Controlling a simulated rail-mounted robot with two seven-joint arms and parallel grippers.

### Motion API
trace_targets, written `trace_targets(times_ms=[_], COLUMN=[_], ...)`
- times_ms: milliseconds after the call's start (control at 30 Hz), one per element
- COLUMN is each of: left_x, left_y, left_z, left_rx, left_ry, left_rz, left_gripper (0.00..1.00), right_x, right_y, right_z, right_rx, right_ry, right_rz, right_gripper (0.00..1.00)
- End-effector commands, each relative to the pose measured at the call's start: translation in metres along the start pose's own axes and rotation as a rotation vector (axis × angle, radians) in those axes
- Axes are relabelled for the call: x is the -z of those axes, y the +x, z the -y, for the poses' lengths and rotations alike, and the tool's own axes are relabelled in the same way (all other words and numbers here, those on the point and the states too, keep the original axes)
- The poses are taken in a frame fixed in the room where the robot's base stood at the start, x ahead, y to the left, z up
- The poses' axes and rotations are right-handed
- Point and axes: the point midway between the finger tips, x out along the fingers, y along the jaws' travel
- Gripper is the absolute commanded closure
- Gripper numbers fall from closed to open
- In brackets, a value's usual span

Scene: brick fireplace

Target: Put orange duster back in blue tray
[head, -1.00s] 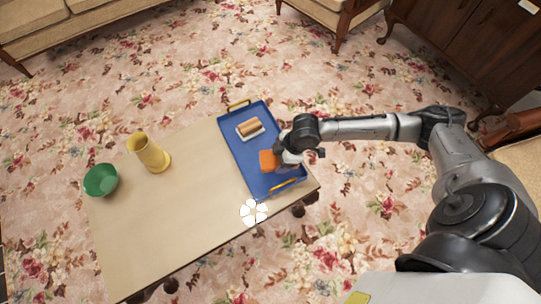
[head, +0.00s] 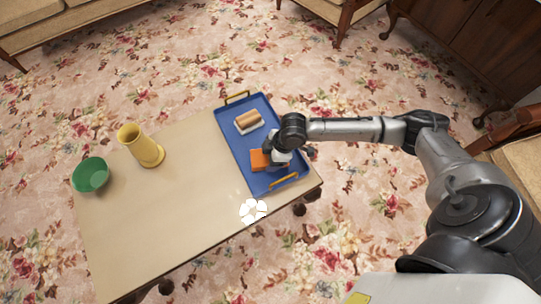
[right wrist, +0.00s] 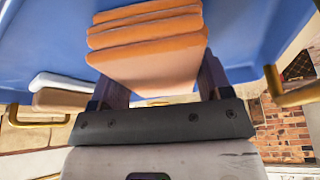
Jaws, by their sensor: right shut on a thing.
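The orange duster (head: 259,160) is at the near half of the blue tray (head: 237,143), over its floor. My right gripper (head: 274,160) reaches in from the right and covers part of the duster. In the right wrist view the duster (right wrist: 150,58) shows as layered orange slabs between the fingers of the right gripper (right wrist: 158,85), which is shut on it. The blue tray (right wrist: 45,40) fills the background there. I cannot tell whether the duster touches the tray floor. My left gripper is not in view.
A brown-and-white block (head: 248,121) lies in the tray's far half. The tray has yellow handles and sits at the right end of a beige table (head: 165,215). A yellow vase (head: 146,152), a green bowl (head: 91,175) and a white flower-shaped thing (head: 252,211) are also on the table.

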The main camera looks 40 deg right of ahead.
Motion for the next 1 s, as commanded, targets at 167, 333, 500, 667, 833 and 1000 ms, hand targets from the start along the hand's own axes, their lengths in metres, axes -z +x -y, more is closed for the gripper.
trace_targets(times_ms=[167, 333, 500, 667, 833, 1000], left_x=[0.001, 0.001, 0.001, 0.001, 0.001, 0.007], left_y=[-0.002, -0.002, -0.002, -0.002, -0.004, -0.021], left_z=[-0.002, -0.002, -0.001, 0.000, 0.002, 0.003], left_rx=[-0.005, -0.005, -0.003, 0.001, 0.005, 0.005], left_ry=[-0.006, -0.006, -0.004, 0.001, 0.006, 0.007], left_rz=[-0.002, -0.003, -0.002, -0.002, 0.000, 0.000], left_gripper=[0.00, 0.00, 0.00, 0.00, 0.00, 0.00], right_x=[0.000, -0.001, -0.001, -0.001, 0.001, 0.002], right_y=[0.000, 0.002, 0.002, 0.001, -0.006, -0.035], right_z=[0.000, 0.000, 0.000, 0.000, -0.001, -0.001], right_rx=[0.000, 0.000, 0.000, 0.000, -0.001, -0.002], right_ry=[0.000, 0.000, 0.000, 0.000, 0.000, -0.001], right_rz=[0.000, 0.000, 0.000, 0.000, 0.000, 0.000], right_gripper=[0.47, 0.18, 0.03, 0.03, 0.03, 0.03])
